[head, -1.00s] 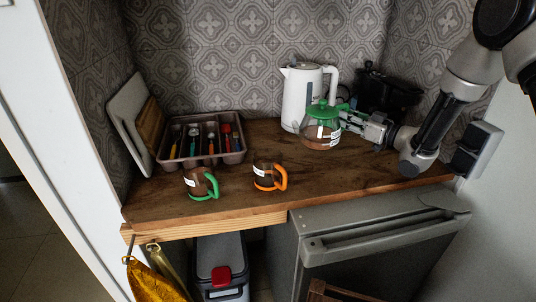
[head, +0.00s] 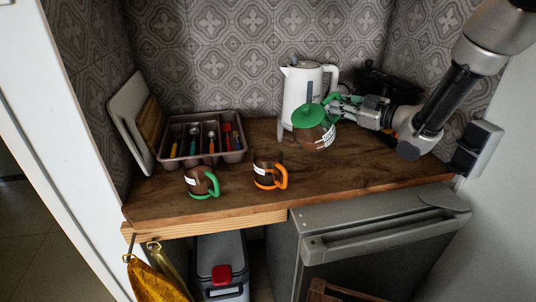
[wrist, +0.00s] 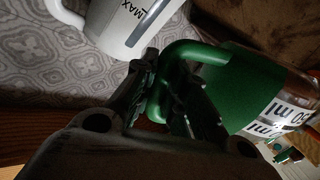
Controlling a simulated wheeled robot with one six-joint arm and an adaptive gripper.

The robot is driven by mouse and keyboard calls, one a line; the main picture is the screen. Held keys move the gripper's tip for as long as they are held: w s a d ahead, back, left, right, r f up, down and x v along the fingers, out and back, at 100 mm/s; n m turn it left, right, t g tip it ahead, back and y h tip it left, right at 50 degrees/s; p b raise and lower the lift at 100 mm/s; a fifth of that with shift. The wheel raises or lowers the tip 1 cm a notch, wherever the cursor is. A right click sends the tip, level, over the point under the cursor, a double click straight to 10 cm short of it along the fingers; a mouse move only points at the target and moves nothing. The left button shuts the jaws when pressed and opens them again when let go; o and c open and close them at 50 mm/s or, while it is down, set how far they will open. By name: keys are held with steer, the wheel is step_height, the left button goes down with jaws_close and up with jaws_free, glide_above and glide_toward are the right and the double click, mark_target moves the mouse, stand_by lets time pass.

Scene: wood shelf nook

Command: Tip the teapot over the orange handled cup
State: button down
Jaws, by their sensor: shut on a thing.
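The glass teapot (head: 318,134) has a green lid and handle and brown liquid inside. It is tilted to the left, above the right part of the counter. My gripper (head: 335,108) is shut on its green handle, and the wrist view shows the fingers (wrist: 170,100) around that handle, with the teapot body (wrist: 270,95) to the right. The orange handled cup (head: 266,174) stands upright near the counter's front edge, to the left of and nearer than the teapot. The green handled cup (head: 199,182) stands upright to its left.
A white kettle (head: 301,90) stands close behind the teapot, and its lower part shows in the wrist view (wrist: 130,25). A cutlery tray (head: 203,155) is at the back left. A black appliance (head: 385,88) is at the back right. Counter (head: 345,175) front right is clear.

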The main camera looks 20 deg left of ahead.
mark_target(333, 93)
steer(key=shift+s+a+r+n+h, duration=0.15)
steer(key=shift+s+a+r+n, duration=0.3)
steer(key=shift+r, duration=0.65)
steer(key=shift+s+a+r+n+h, duration=0.1)
steer(key=shift+s+a+r+n, duration=0.3)
steer(key=shift+r, duration=0.7)
steer(key=shift+s+a+r+n+h, duration=0.2)
steer(key=shift+s+r, duration=0.4)
steer(key=shift+r, duration=0.5)
steer(key=shift+s+a+r+n+p, duration=0.5)
steer(key=shift+s+a+r+n, duration=0.1)
steer(key=shift+s+n, duration=0.25)
steer(key=shift+s+a+r+n+t+h+p, duration=0.2)
steer(key=shift+s+r+n+p, duration=0.1)
steer(key=shift+r, duration=0.2)
steer(key=shift+s+a+r+n+t+h+p, duration=0.1)
steer(key=shift+s+a+r+n+p, duration=0.15)
steer(key=shift+r, duration=0.25)
stand_by(1.0)
